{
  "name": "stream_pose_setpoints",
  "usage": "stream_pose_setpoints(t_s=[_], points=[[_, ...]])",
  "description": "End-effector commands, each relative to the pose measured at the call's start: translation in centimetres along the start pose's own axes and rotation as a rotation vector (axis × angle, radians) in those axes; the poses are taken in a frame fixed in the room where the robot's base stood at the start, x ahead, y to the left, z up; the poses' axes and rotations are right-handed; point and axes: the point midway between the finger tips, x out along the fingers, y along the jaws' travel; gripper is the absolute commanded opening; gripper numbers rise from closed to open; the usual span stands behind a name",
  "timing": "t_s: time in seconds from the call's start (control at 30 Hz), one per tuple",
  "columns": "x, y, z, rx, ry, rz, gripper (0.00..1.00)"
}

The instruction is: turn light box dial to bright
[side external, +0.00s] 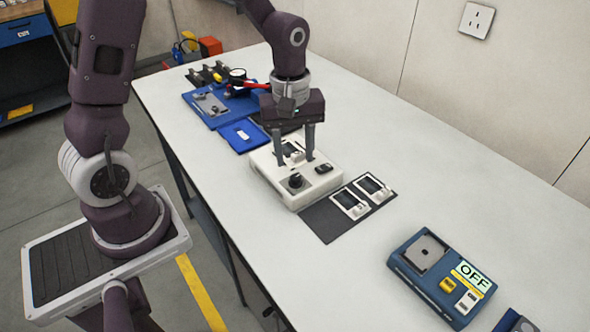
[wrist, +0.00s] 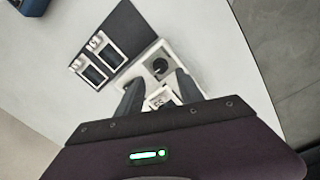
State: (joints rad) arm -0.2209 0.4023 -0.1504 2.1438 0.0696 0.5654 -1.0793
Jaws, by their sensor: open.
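The light box (side external: 280,190) is a white box on the bench in the middle of the side view. A dark round dial (side external: 296,181) stands on its top near the front corner, with a small black switch beside it. The dial also shows in the wrist view (wrist: 160,66), just beyond my fingertips. My gripper (side external: 295,160) points down over the light box, its fingers apart. The fingers are behind the dial in the side view and not around it. A small white-framed piece with a dark window (side external: 290,148) shows between the fingers. I cannot read the dial's setting.
A dark mat (side external: 328,220) with two white-framed pieces lies right of the light box. A blue box with an OFF sign (side external: 471,276) stands farther right. Blue trays (side external: 243,136) and tools are behind on the left. The bench between mat and blue box is clear.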

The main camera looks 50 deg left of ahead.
Motion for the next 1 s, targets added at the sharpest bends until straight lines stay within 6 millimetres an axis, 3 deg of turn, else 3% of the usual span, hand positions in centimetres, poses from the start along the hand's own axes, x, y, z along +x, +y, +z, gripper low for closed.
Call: stream_pose_setpoints(t_s=[0.23,0.57,0.8,1.0], points=[[4.5,-0.1,0.1,0.003,-0.002,-0.003,0.44],[5.4,-0.1,0.0,0.004,0.001,0.0,0.44],[5.3,-0.1,0.1,0.005,0.001,0.0,0.0],[5.3,-0.1,0.1,0.008,0.001,0.0,0.0]])
